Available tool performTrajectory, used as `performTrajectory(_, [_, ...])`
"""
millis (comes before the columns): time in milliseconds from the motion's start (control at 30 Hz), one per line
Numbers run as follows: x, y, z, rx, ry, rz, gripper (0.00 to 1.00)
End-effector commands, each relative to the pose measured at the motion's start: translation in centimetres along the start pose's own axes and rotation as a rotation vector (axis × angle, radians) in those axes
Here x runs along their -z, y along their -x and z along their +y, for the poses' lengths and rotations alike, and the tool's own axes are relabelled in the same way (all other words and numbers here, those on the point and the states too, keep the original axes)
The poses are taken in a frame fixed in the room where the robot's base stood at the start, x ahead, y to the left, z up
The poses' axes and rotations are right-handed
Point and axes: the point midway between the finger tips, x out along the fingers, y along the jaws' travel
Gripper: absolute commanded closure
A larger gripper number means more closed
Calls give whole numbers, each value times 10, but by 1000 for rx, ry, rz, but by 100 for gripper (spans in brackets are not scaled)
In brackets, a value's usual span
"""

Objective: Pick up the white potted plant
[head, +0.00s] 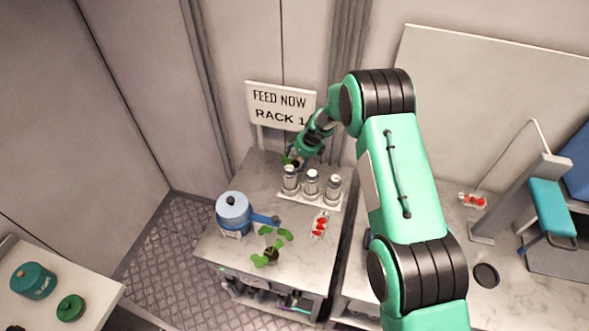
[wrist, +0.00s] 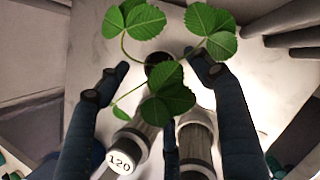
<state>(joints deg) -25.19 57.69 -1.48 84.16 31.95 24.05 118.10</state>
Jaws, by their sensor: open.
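A plant with green three-part leaves (wrist: 170,95) fills the middle of the wrist view, with dark soil showing beneath the leaves. Its pot is mostly hidden, so I cannot tell the pot's colour. In the head view, a few of its leaves (head: 286,160) show behind the canisters, beside my gripper (head: 294,163). My gripper (wrist: 157,64) is open, with dark fingers on either side of the plant and apparently not closed on it. A second leafy plant (head: 271,254) stands at the front of the same table; its pot looks dark.
Several metal canisters (head: 311,184) stand on a white base just in front of my gripper; one canister top (wrist: 121,162) reads 120.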

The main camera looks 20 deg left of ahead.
Motion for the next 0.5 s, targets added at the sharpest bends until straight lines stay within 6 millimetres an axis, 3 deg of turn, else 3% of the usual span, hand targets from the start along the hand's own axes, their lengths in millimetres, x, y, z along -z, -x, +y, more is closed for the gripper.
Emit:
performTrajectory(267, [0,-4,0,0,0,1,34])
performTrajectory(500, [0,-21,0,0,0,0,34])
